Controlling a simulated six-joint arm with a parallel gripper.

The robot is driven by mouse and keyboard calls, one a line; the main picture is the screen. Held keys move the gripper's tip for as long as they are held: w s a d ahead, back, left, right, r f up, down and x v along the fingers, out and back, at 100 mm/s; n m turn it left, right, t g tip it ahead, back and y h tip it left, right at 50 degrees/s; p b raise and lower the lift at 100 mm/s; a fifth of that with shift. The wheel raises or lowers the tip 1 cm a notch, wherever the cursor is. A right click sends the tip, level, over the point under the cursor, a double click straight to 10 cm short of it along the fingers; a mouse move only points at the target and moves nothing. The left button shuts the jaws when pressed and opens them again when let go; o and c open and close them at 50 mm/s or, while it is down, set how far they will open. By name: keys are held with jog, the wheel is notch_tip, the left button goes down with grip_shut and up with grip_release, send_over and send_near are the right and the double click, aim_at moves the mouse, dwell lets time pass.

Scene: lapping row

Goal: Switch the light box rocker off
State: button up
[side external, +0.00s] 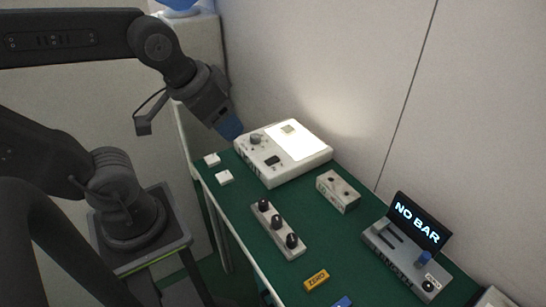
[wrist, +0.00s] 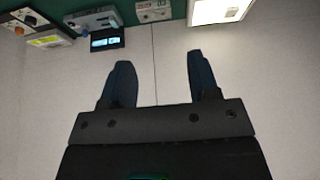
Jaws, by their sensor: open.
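The white light box (side external: 320,156) stands at the back left of the green bench, its top panel (side external: 297,140) glowing bright. Its dark rocker (side external: 273,160) is on the left part of the top, in front of a round knob (side external: 255,140). Which way the rocker is tipped is too small to tell. The lit panel also shows at the top right of the wrist view (wrist: 222,10). My gripper (side external: 229,127) is above and left of the light box, apart from the rocker. In the wrist view its two blue fingers (wrist: 158,60) are spread, with nothing between them.
Two small white blocks (side external: 212,159) lie left of the light box. A three-knob strip (side external: 277,230), a small grey box (side external: 338,191), a "NO BAR" display device (side external: 410,235) and a yellow "ZERO" block (side external: 316,280) stand on the green bench (side external: 232,205). A wall rises behind.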

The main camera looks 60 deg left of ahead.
jog(key=w+a+f+n, duration=0.1)
jog(key=w+a+n, duration=0.1)
jog(key=w+n, duration=0.1)
jog(key=w+a+f+n+g, duration=0.1)
jog(key=w+n, duration=0.1)
jog(key=w, duration=0.2)
jog(key=w+a+f+n+g, duration=0.1)
jog(key=w+a+n, duration=0.1)
jog(key=w+n, duration=0.1)
jog(key=shift+w+a+f+n, duration=0.3)
jog(key=shift+w, duration=0.1)
jog(key=c, duration=0.9)
jog(key=w+a+f+n+g, duration=0.1)
jog(key=w+a+f+n, duration=0.3)
jog(key=shift+w+a+f+n, duration=0.25)
jog(key=shift+w+f+n, duration=0.05)
jog(key=shift+w+f, duration=0.1)
grip_shut()
jog(key=w+a+f+n+g, duration=0.1)
jog(key=w+a+f+n, duration=0.2)
jog(key=a+f+n, duration=0.1)
jog(key=shift+a+f, duration=0.25)
jog(key=shift+f, duration=0.6)
jog(key=shift+w, duration=0.1)
